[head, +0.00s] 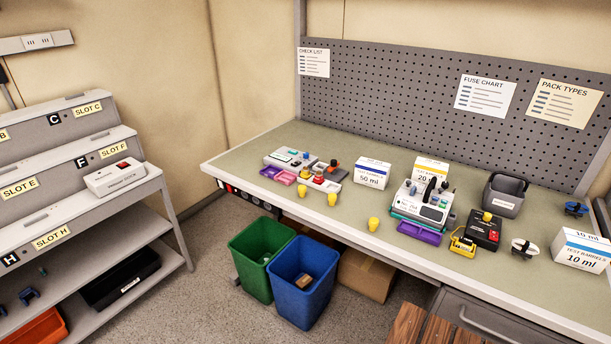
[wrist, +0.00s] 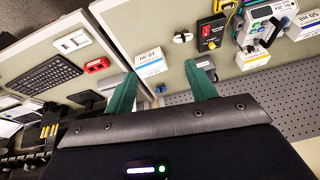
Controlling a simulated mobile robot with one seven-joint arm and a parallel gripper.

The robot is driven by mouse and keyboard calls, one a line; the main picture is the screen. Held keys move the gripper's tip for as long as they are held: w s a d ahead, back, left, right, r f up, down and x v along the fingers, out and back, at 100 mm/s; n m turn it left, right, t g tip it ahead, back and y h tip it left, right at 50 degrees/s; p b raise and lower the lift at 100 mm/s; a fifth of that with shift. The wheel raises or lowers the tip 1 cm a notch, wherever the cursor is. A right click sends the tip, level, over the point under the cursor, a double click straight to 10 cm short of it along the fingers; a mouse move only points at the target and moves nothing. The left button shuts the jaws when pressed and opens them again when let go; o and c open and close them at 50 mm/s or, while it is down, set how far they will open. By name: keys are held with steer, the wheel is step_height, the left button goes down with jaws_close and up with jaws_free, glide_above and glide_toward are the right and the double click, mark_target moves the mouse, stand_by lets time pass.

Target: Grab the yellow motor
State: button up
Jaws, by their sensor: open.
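Several yellow things lie on the bench in the head view, and I cannot tell for certain which is the motor. Three small yellow pieces stand along the front edge: a left one (head: 302,190), a middle one (head: 332,199) and a right one (head: 373,223). A yellow bracket-like piece (head: 462,243) lies beside a black box with a yellow knob (head: 485,232). That black box also shows in the wrist view (wrist: 211,33). My gripper (wrist: 160,72) is open, with two green fingers and nothing between them. It is not in the head view.
A white device (head: 421,207), purple tray (head: 419,233), grey bin (head: 505,194) and 10 ml box (head: 582,250) crowd the right bench. Left are small trays (head: 284,177) and a 50 ml box (head: 372,173). Green (head: 256,263) and blue (head: 300,285) bins stand below.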

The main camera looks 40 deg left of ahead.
steer(key=w+a+r+m+g+y, duration=0.1)
steer(key=w+a+r+m, duration=0.25)
steer(key=w+a, duration=0.5)
steer(key=w+a+r+m+g+y, duration=0.15)
steer(key=w+a+r, duration=0.3)
steer(key=w, duration=0.75)
steer(key=w+a+f+m, duration=0.25)
steer(key=w+a, duration=0.35)
steer(key=a, duration=0.6)
steer(key=w+a+f+m, duration=0.1)
steer(key=w+a+m, duration=0.2)
steer(key=w+a, duration=0.55)
steer(key=a+f+m+g, duration=0.15)
steer(key=a+f, duration=0.25)
steer(key=a, duration=1.3)
steer(key=m+h, duration=0.2)
steer(key=m, duration=0.3)
glide_above(306, 167)
steer(key=shift+y, duration=0.25)
steer(key=f, duration=2.5)
steer(key=shift+s+d, duration=0.15)
steer(key=shift+s, duration=0.15)
steer(key=shift+w+a+f, duration=0.1)
steer(key=shift+w+f, duration=0.05)
steer(key=shift+f, duration=1.25)
steer(key=shift+w+a+f, duration=0.1)
steer(key=shift+f, duration=1.3)
